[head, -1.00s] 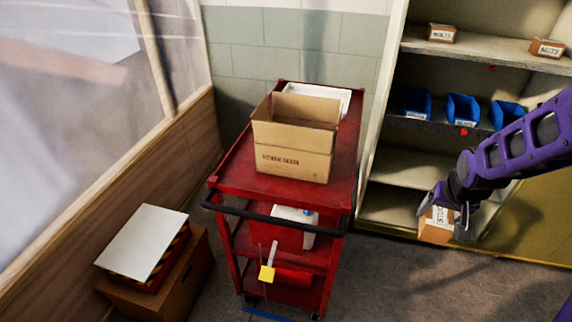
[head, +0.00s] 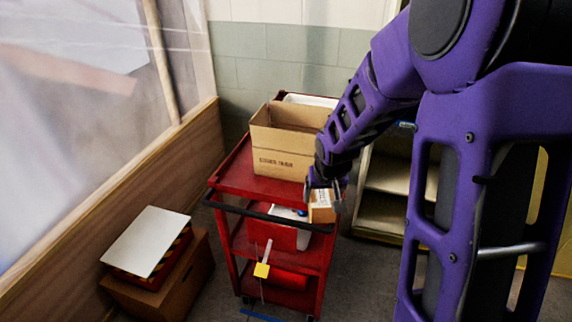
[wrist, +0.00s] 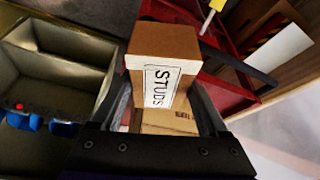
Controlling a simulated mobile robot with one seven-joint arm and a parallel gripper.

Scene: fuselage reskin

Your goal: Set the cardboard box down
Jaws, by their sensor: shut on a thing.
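The small cardboard box (wrist: 165,55) has a white label reading STUDS. My gripper (head: 325,190) is shut on it. In the head view the held box (head: 321,209) hangs at the right front corner of the red cart (head: 228,181), near the black handle. In the wrist view it sits between the two fingers of my gripper (wrist: 165,110). A larger open cardboard box (head: 284,160) stands on the cart's top shelf, left of my gripper. I cannot tell whether the held box touches the cart.
A white tray (head: 309,99) lies behind the open box. A brown box (head: 185,280) with a white-topped case (head: 147,242) stands on the floor left. Shelving (head: 388,176) is partly hidden behind my arm.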

